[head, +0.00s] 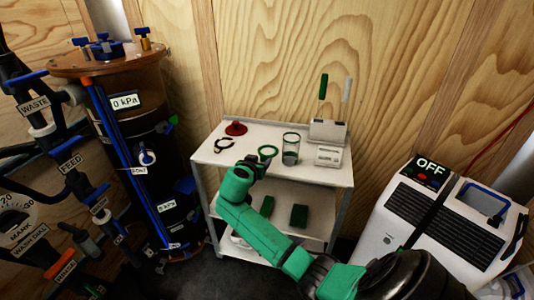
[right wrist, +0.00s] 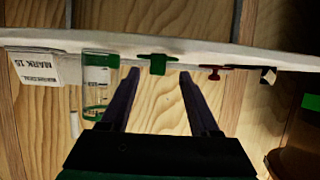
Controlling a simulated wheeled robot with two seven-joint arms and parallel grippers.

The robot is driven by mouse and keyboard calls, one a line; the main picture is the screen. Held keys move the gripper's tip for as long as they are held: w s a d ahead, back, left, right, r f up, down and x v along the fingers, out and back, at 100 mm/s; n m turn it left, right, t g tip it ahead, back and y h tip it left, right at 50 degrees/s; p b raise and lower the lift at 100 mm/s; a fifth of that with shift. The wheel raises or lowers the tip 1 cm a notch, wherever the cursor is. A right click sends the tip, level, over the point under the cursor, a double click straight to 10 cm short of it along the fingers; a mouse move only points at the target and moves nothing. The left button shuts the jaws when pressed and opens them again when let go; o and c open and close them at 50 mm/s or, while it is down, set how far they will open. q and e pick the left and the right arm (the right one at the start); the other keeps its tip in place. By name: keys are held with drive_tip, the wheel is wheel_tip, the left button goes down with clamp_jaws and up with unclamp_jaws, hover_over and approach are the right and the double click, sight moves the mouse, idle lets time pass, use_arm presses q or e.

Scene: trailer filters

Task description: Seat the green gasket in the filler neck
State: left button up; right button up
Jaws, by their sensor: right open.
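In the right wrist view a green piece with side tabs (right wrist: 158,64), likely the gasket seen edge-on, appears between and beyond my fingertips. My right gripper (head: 256,164) is at the cart's front edge, just short of the ring. It also shows in the right wrist view (right wrist: 159,76), fingers apart and nothing held. I cannot pick out the filler neck with certainty; the tall dark tank (head: 135,120) at left has fittings on its lid. My left gripper is not in view.
A white machine marked OFF (head: 410,222) stands right.

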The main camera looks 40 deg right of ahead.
sight(263, 157)
drive_tip(key=x, duration=0.4)
drive_tip(key=shift+w+d+f, duration=0.1)
drive_tip(key=shift+d, duration=0.35)
drive_tip(key=shift+a, duration=0.1)
clamp_jaws()
